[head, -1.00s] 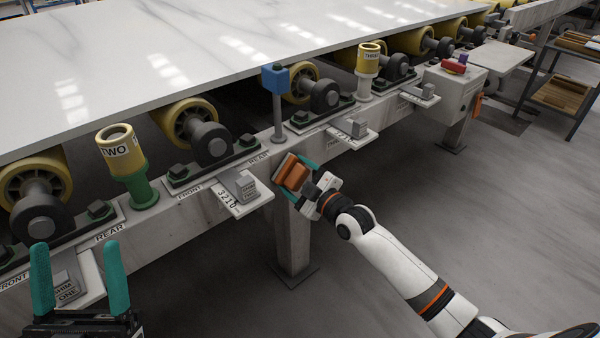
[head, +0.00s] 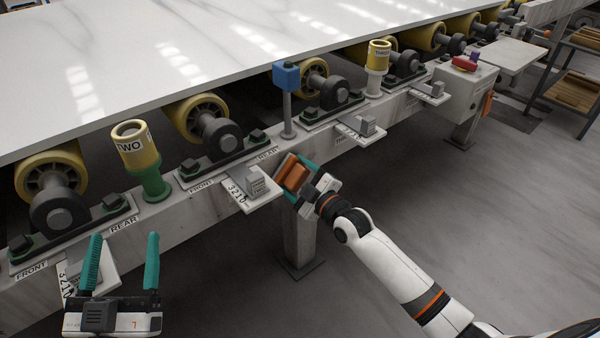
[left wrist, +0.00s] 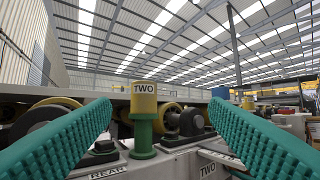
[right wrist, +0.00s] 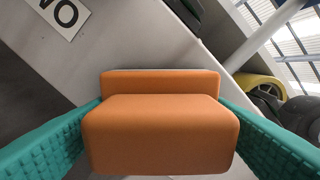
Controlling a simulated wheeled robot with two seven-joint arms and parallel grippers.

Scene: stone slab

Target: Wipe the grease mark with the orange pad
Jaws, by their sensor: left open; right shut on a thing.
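The orange pad (head: 292,173) is in my right gripper (head: 297,176), which is shut on it beside the front rail, just right of a small shelf marked 3210. In the right wrist view the pad (right wrist: 160,130) fills the middle, with a teal finger on each side. My left gripper (head: 124,265) is open and empty, in front of the rail at lower left. In the left wrist view its fingers stand apart, with the yellow and green post marked TWO (left wrist: 144,115) beyond and between them. I cannot make out a grease mark in any view.
A white stone slab (head: 200,60) lies on yellow rollers (head: 203,118) behind the rail (head: 215,190). A blue-topped post (head: 286,76) and a yellow post (head: 377,60) rise from the rail. Small shelves jut forward. A grey box (head: 458,90) stands at right. The floor in front is clear.

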